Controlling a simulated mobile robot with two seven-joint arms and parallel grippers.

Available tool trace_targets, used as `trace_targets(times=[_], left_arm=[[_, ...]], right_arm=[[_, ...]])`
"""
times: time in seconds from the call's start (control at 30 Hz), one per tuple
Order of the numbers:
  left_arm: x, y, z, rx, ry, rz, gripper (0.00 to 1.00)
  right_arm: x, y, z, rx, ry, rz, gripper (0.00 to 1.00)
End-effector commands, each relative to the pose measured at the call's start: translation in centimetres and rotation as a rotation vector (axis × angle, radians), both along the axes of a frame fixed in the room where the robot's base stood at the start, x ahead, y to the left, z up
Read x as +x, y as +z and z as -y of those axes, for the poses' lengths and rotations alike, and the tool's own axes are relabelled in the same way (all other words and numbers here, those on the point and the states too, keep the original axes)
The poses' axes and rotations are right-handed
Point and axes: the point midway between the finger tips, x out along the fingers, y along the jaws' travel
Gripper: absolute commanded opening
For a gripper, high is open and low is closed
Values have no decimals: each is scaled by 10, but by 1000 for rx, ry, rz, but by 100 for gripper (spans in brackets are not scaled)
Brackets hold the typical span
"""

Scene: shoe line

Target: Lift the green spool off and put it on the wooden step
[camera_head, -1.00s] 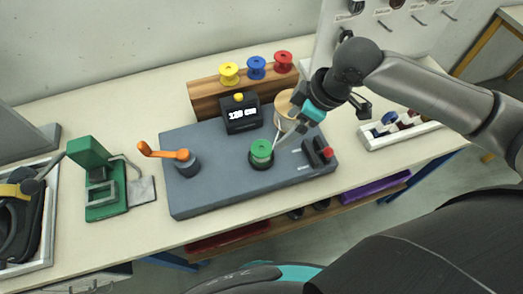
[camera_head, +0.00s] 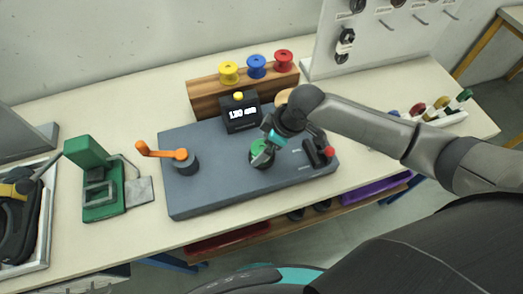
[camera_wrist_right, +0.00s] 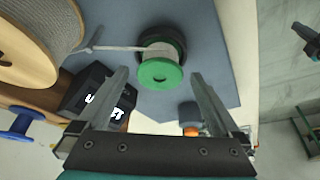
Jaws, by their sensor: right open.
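The green spool (camera_head: 257,149) sits on a dark round holder on the grey base (camera_head: 213,193); my right gripper partly hides it in the head view. In the right wrist view the green spool (camera_wrist_right: 160,70) shows whole, with grey cord running from it to a large wound reel. My right gripper (camera_head: 264,152) is open at the spool; in the wrist view its two fingers (camera_wrist_right: 158,92) reach toward the spool from both sides, with nothing between them gripped. The wooden step (camera_head: 203,98) stands behind the base and bears a yellow, a blue and a red spool. My left gripper is not in view.
A display box (camera_head: 240,118) stands on the base near the step. An orange crank (camera_head: 167,153) is at the base's left, and a small black fixture with a red knob (camera_head: 329,152) at its right. A green press (camera_head: 93,178) stands further left.

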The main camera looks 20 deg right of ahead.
Motion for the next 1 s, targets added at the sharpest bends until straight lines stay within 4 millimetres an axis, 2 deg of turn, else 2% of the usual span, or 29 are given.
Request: trace_targets(times=[0.13,0.43,1.0], left_arm=[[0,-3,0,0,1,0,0],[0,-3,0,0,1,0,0],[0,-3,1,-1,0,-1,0]], right_arm=[[3,-14,-4,-1,-1,0,100],[4,-16,-5,-2,0,1,99],[4,-16,-4,-2,-1,1,35]])
